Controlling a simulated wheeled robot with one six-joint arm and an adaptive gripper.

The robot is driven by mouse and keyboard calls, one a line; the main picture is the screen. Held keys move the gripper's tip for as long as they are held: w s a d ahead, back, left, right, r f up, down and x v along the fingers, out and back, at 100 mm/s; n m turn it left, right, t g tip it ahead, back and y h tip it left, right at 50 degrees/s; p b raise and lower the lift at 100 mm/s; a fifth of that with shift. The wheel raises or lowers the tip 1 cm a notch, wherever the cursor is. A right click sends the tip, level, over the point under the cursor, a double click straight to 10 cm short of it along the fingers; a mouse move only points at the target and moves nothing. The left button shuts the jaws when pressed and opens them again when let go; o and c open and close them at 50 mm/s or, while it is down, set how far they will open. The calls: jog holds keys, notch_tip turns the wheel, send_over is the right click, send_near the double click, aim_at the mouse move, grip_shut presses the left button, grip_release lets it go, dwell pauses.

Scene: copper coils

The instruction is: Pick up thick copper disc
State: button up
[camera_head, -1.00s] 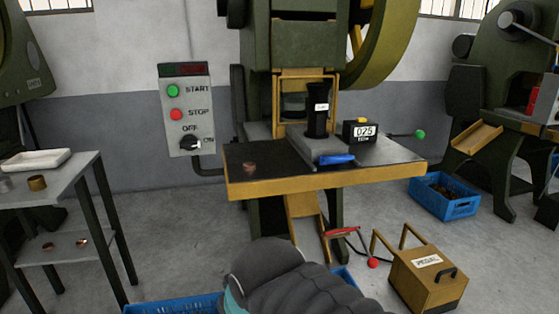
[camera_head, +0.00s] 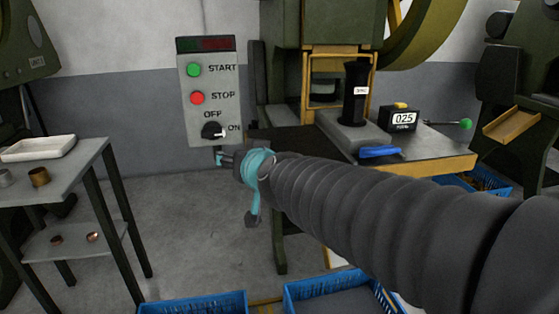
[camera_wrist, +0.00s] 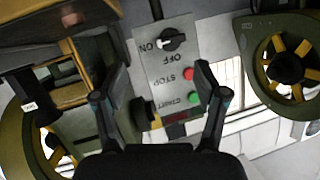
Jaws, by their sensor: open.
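My gripper (camera_head: 226,162) is open and empty, in front of the left end of the press table; its two spread fingers (camera_wrist: 160,97) show in the wrist view. A small copper piece (camera_wrist: 72,18) lies on the dark press table top in the wrist view, away from the fingers. My arm hides that spot in the head view. Two small copper pieces, one on the left (camera_head: 57,240) and one on the right (camera_head: 92,237), lie on the lower shelf of the left table. I cannot tell which piece is the thick disc.
A control panel (camera_head: 210,92) with START and STOP buttons stands behind my gripper. The left table (camera_head: 70,172) carries a white tray (camera_head: 38,148) and a brass cup (camera_head: 39,177). Blue crates (camera_head: 340,285) stand on the floor at the front. A black handled block (camera_head: 355,95) is on the press table.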

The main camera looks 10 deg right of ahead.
jog(key=w+m+t+h, duration=0.2)
jog(key=w+m+h, duration=0.4)
jog(key=w, duration=0.4)
notch_tip(320, 180, down, 7)
jog(key=s+d+m+g+h+b, duration=0.1)
jog(key=m+g+h, duration=0.2)
jog(key=g+h, duration=0.35)
jog(key=shift+t+h, duration=0.85)
jog(key=shift+h, duration=0.1)
jog(key=b+x, duration=0.1)
jog(key=x, duration=0.6)
jog(key=shift+w+d+f, duration=0.1)
jog(key=shift+d+f, duration=0.1)
jog(key=shift+d, duration=0.1)
jog(key=x, duration=0.4)
jog(key=shift+d, duration=0.45)
jog(key=shift+w+d, duration=0.2)
jog(key=shift+d, duration=0.1)
grip_shut()
